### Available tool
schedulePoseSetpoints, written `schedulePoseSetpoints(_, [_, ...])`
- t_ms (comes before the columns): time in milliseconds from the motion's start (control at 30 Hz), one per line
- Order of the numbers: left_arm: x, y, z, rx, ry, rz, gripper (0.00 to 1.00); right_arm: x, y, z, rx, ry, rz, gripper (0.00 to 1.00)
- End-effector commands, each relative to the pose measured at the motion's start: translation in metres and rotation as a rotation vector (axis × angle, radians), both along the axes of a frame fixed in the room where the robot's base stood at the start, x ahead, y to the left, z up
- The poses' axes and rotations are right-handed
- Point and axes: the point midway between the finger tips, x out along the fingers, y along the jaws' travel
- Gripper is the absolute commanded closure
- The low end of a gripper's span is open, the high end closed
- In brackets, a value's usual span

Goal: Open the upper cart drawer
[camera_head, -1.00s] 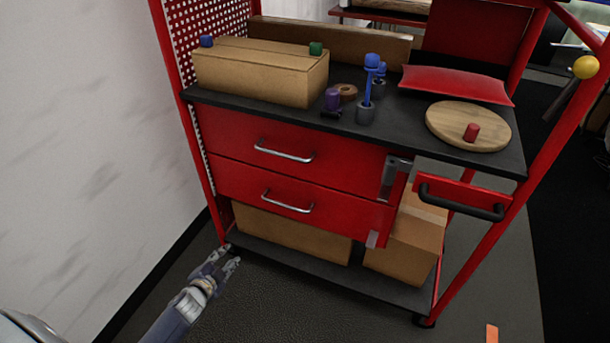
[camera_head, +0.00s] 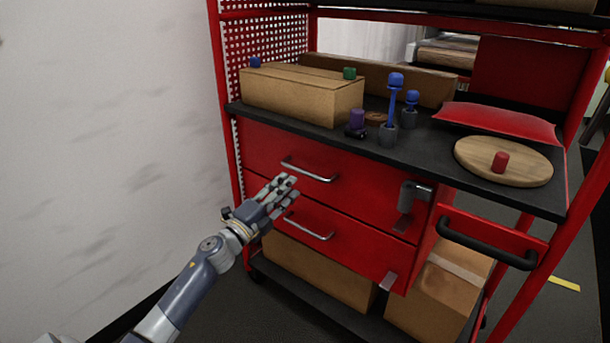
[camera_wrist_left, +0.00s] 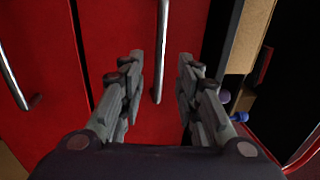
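The upper drawer (camera_head: 375,188) of the red cart has a silver bar handle (camera_head: 310,172) and looks closed. My left gripper (camera_head: 287,186) is just in front of it, beside the left part of the handle. In the left wrist view, the gripper (camera_wrist_left: 160,60) is open, with the upper handle (camera_wrist_left: 163,45) between its spread fingers. Its fingers do not close on the bar; whether they touch it I cannot tell. The lower drawer (camera_head: 365,243) is closed too, and its handle (camera_head: 310,229) is below the gripper. My right gripper is not in view.
The black cart top (camera_head: 420,152) carries a cardboard box (camera_head: 300,95), blue and purple items, a red cushion (camera_head: 495,120) and a round wooden board (camera_head: 485,170). A black side handle (camera_head: 485,243) sticks out at right. A white wall (camera_head: 100,150) is at left.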

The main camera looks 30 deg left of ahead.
Motion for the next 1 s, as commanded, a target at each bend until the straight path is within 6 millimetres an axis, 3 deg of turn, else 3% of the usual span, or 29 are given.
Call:
schedulePoseSetpoints(300, [0.048,-0.003,0.010,-0.003,-0.002,0.001,0.69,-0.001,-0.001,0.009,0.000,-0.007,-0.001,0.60])
schedulePoseSetpoints(500, [0.068,-0.005,0.013,-0.003,0.000,0.000,0.69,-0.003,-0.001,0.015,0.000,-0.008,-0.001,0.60])
schedulePoseSetpoints(1000, [0.078,-0.006,0.014,-0.003,0.001,0.000,0.71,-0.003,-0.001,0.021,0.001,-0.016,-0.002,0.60])
